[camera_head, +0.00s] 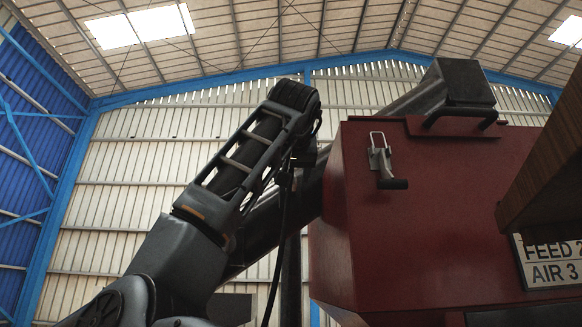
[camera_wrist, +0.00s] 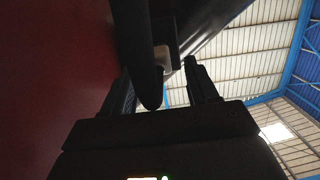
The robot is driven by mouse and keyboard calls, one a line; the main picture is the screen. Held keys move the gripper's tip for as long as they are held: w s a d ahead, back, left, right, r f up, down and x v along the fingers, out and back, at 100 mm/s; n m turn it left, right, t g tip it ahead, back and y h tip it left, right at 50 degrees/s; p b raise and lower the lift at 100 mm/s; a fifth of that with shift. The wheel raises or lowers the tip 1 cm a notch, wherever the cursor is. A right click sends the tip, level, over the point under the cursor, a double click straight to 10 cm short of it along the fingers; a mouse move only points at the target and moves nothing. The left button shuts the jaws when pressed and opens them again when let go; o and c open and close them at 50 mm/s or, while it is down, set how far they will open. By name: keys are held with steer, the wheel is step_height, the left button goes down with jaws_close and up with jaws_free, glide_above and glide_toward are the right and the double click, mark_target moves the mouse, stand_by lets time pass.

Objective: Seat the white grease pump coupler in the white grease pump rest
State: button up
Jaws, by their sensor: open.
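I cannot identify the white grease pump coupler or the white grease pump rest in either view. My gripper (camera_wrist: 160,68) is open in the wrist view, with one dark finger on each side. In the head view my arm reaches up and bends over beside the red machine body, and my gripper is hidden there.
A red machine body (camera_head: 430,220) fills the right side of the head view. A latch with a wire loop (camera_head: 381,158) and a black handle (camera_head: 460,117) stick out from it. A wooden panel (camera_head: 550,170) and a FEED/AIR sign (camera_head: 552,262) are at far right. Left is open.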

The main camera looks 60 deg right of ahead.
mark_target(291, 191)
steer(key=shift+p+x, duration=0.5)
steer(key=shift+x, duration=2.15)
jaws_close()
